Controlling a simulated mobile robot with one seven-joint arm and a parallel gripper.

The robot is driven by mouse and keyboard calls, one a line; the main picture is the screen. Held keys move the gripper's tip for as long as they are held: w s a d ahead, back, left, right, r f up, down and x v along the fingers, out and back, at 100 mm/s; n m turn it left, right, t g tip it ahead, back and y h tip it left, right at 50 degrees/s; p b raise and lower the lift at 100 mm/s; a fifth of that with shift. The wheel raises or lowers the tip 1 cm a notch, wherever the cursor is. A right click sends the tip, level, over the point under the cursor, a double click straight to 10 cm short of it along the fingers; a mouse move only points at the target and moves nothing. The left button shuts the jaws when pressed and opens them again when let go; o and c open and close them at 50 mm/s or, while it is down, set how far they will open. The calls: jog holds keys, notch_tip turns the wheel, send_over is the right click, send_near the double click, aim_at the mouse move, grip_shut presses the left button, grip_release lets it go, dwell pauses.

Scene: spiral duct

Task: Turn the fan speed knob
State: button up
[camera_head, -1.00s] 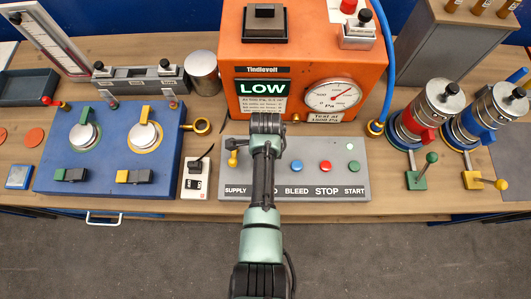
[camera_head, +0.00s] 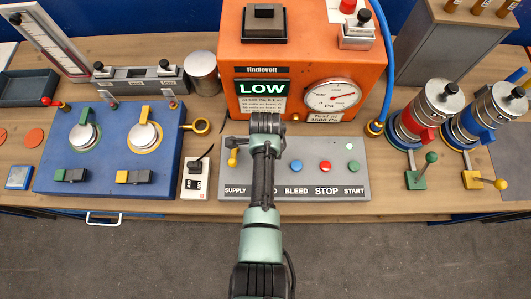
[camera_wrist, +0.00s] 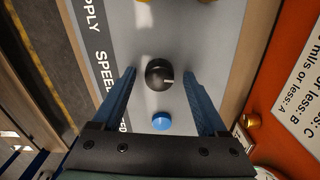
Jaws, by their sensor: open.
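The fan speed knob (camera_wrist: 159,75) is a round black knob with a white pointer line, on the grey control panel (camera_head: 345,180), beside the lettering "SPEED" in the wrist view. Its line points toward the right in that view. My gripper (camera_wrist: 159,73) is open. One blue finger is on each side of the knob in the picture, with a visible gap on both sides. I cannot tell how far the fingertips are above the panel. In the head view my gripper (camera_head: 265,120) and arm hide the knob and most of its label.
A blue button (camera_wrist: 162,121) is close to the knob. The panel also has a yellow lever (camera_head: 233,152), a red button (camera_head: 325,166) and a green button (camera_head: 353,167). The orange Tindlevolt box (camera_head: 300,60) with a gauge (camera_head: 332,96) stands behind the panel.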

notch_tip(320, 180, up, 13)
jog(key=b, duration=0.1)
jog(key=shift+b, duration=0.4)
dwell(0.7)
jog(key=w+r+n+t, duration=0.4)
jog(key=r+n, duration=0.1)
jog(key=r, duration=0.4)
jog(key=w+r+n+t, duration=0.5)
jog(key=r, duration=0.5)
jog(key=w+r+n+t, duration=0.4)
jog(key=r, duration=0.5)
jog(key=s+r+n+t+b, duration=0.2)
jog(key=s+r+t+b, duration=0.2)
jog(key=r, duration=0.9)
jog(key=s+r+n+t+b, duration=0.3)
jog(key=s+r+t+b, duration=0.2)
jog(key=s+r+t, duration=0.5)
notch_tip(320, 180, up, 4)
jog(key=shift+s+d+r, duration=0.1)
jog(key=shift+s+d, duration=0.05)
jog(key=shift+s, duration=0.35)
